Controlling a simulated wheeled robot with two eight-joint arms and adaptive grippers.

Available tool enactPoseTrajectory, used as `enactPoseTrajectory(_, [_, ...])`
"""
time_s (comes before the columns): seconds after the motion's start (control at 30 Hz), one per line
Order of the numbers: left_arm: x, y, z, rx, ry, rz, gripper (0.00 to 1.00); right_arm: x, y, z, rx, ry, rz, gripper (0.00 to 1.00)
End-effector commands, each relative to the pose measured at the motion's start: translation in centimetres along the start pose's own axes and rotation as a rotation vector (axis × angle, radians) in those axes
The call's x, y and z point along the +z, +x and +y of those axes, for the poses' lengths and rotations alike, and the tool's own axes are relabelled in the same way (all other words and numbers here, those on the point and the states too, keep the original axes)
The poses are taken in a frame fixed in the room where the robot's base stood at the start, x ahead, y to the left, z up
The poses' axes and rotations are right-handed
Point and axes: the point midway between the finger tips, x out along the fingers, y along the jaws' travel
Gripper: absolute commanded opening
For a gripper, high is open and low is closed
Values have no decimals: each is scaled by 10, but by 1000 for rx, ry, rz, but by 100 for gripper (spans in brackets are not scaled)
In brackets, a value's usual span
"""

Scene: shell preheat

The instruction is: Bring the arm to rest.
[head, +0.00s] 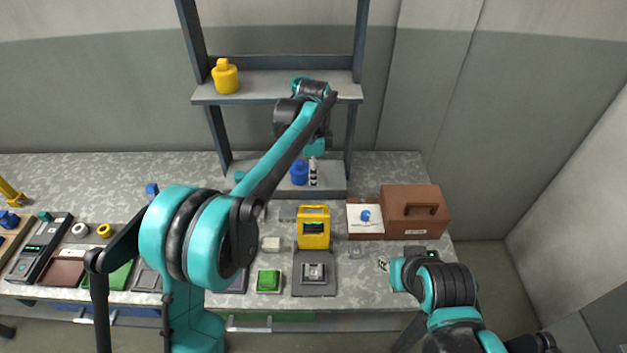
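My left arm reaches from the lower left up across the bench and bends down at the shelf unit. Its gripper (314,171) points down at the lower shelf, just right of a blue knobbed container (299,173). Its fingers look like one narrow strip, so I cannot tell whether they are open or shut, and no held thing shows. My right gripper (383,264) is low over the right part of the bench, pointing left. Its fingers are too small to read, and nothing shows in them.
The shelf unit (270,87) carries a yellow container (225,77) on its upper board. On the bench are a yellow device (313,227), a grey block fixture (313,283), a green-topped box (269,281) and a brown case (415,211). More equipment stands at the left, partly behind my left arm.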

Motion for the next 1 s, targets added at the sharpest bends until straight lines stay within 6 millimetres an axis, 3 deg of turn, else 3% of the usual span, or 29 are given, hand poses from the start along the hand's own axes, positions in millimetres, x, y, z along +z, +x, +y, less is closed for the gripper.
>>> enactPoseTrajectory(0.43, [1,0,1,-1,-3,0,31,0,0,0,0,0,0,31])
enactPoseTrajectory(0.57, [12,-9,10,-24,-66,8,31,1,2,0,0,0,0,31])
enactPoseTrajectory(0.67, [31,-23,27,-68,-186,25,31,3,4,0,0,0,0,31])
enactPoseTrajectory(0.8, [66,-40,65,-152,-420,68,31,6,9,0,0,0,0,31])
enactPoseTrajectory(1.0, [110,-47,128,-266,-759,155,31,10,15,0,0,0,0,31])
